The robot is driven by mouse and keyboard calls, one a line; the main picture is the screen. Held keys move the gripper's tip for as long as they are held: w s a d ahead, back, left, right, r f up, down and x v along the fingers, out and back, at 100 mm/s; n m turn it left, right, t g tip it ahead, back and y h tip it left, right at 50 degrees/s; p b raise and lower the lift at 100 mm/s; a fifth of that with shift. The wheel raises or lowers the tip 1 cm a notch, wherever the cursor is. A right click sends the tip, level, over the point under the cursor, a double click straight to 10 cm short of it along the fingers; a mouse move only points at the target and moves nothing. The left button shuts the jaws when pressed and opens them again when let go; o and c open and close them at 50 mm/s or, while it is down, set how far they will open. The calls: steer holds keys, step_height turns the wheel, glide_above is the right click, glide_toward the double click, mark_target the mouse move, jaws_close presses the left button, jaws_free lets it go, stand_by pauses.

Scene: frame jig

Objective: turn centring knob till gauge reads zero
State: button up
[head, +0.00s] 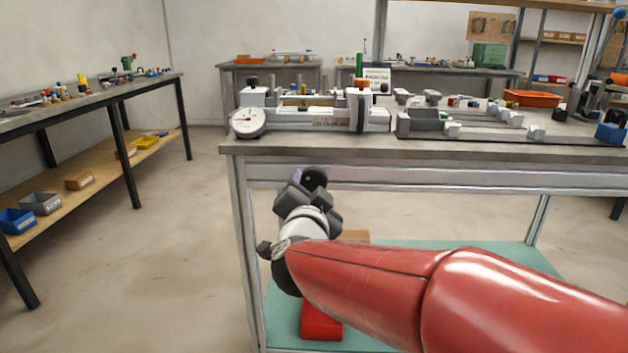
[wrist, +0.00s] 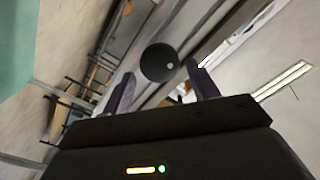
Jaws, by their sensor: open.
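My gripper is open, and I see no clear contact. In the head view, the dark round knob (head: 316,178) shows at the end of my gripper (head: 301,184), in front of the bench's front rail. The knob's mounting is hidden. The white-faced dial gauge (head: 248,122) stands at the left front of the jig (head: 315,120) on the bench top. Its scale is too small to read.
The bench's front edge (head: 440,150) is just above my gripper. A teal lower shelf (head: 480,262) with a red box (head: 321,322) lies below my arm. Another bench (head: 90,92) stands at left. The floor between is clear.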

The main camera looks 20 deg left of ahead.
mark_target(313, 183)
steer(key=x, duration=0.4)
steer(key=shift+w, duration=0.4)
steer(key=c, duration=0.7)
